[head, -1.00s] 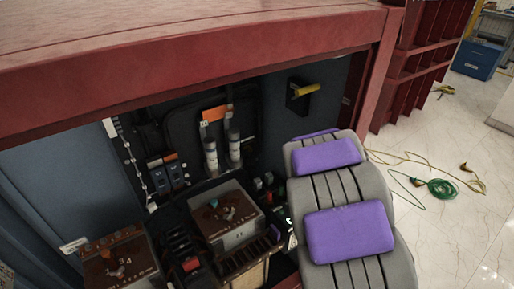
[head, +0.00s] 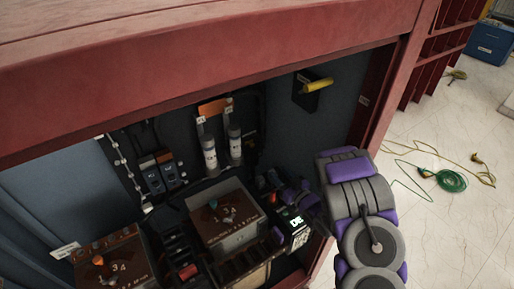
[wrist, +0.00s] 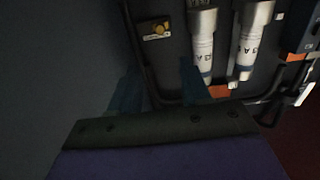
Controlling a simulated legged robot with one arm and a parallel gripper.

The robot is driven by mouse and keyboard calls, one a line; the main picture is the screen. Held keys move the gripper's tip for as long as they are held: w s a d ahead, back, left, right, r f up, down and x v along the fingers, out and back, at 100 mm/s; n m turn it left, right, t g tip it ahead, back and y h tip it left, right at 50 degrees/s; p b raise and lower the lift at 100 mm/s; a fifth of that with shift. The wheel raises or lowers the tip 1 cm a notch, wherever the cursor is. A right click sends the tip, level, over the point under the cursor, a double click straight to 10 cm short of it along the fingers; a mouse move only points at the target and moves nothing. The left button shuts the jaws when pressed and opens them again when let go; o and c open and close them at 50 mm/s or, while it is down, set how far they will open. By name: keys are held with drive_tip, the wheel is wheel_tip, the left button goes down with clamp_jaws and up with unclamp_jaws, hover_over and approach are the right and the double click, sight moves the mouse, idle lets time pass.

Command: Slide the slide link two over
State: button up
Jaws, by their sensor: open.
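No part carries a readable slide link label, so I cannot tell which is slide link two. Two small dark switch-like modules with blue and orange parts, a left one (head: 152,178) and a right one (head: 168,172), are side by side on the back wall of the cabinet. Two white cylinders, a left one (head: 209,152) and a right one (head: 235,145), stand right of them. My gripper (wrist: 162,85) is open and empty in the wrist view. The left cylinder (wrist: 201,50) and right cylinder (wrist: 248,42) appear beyond its fingers, to the right. Contact is not visible.
The cabinet's red top beam (head: 200,85) runs above the opening. Brown-topped boxes with knobs, one at centre (head: 228,218) and one at left (head: 112,258), stand low in front. A yellow handle (head: 318,85) is on the right. A green cable (head: 450,181) lies on the floor.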

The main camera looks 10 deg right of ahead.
sight(253, 146)
drive_tip(key=b+x, duration=0.2)
drive_tip(key=x, duration=1.4)
drive_tip(key=shift+w+a, duration=0.15)
drive_tip(key=shift+w, duration=0.25)
drive_tip(key=shift+c, duration=0.3)
clamp_jaws()
